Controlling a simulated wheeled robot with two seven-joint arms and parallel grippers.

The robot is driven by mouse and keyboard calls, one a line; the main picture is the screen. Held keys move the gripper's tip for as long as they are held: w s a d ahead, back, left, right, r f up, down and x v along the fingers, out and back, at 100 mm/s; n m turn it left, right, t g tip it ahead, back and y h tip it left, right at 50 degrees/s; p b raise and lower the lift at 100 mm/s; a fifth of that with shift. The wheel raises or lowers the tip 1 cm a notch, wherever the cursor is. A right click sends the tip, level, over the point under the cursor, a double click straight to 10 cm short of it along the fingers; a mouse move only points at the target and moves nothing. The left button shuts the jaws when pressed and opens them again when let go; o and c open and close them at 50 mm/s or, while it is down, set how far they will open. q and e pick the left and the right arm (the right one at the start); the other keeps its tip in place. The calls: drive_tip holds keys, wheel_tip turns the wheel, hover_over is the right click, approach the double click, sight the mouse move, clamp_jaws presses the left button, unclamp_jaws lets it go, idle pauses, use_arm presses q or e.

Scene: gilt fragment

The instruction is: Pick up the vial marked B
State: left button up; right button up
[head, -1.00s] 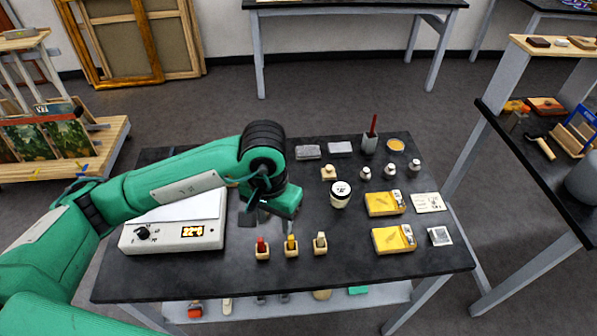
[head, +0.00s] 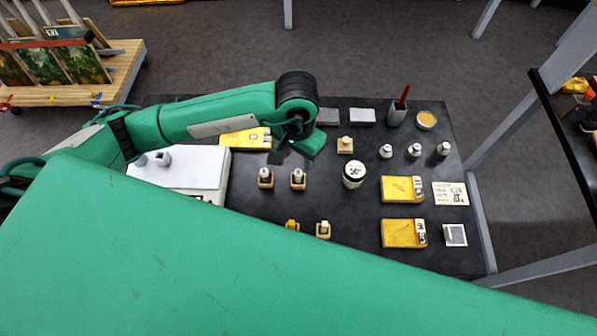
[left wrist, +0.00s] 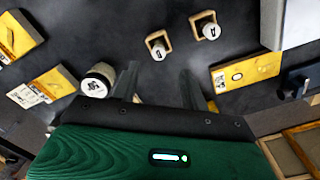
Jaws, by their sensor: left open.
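Two small vials with marked pale caps, the left-hand one (head: 265,175) and the right-hand one (head: 298,177), stand in wooden blocks on the dark table (head: 345,210). Both vials (left wrist: 158,48) (left wrist: 209,30) also show in the left wrist view, beyond my fingertips. Their marks are too small to read, so I cannot tell which is B. My left gripper (head: 285,153) is open and empty, just behind these vials in the head view. Its two fingers (left wrist: 158,82) stand apart in the wrist view. My right gripper is not in view.
A white jar (head: 354,175) stands right of the vials. Yellow boxes (head: 402,189) (head: 404,233) lie farther right; another (head: 240,138) lies left, by a white device (head: 185,165). Three capped bottles (head: 415,150) stand behind. My green arm covers the table's front.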

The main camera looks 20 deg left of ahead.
sight(298, 172)
use_arm(q)
drive_tip(key=shift+f, duration=1)
drive_tip(key=shift+s+f+p, duration=0.1)
drive_tip(key=shift+f+p, duration=0.35)
drive_tip(key=shift+p, duration=0.3)
wheel_tip(298, 172, down, 4)
drive_tip(key=shift+r+p, duration=0.1)
drive_tip(key=shift+p, duration=0.95)
drive_tip(key=shift+d+f, duration=0.1)
drive_tip(key=shift+f, duration=0.15)
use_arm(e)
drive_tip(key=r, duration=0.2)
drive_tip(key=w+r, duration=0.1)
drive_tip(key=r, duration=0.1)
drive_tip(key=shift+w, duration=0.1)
use_arm(q)
drive_tip(key=shift+c, duration=0.5)
clamp_jaws()
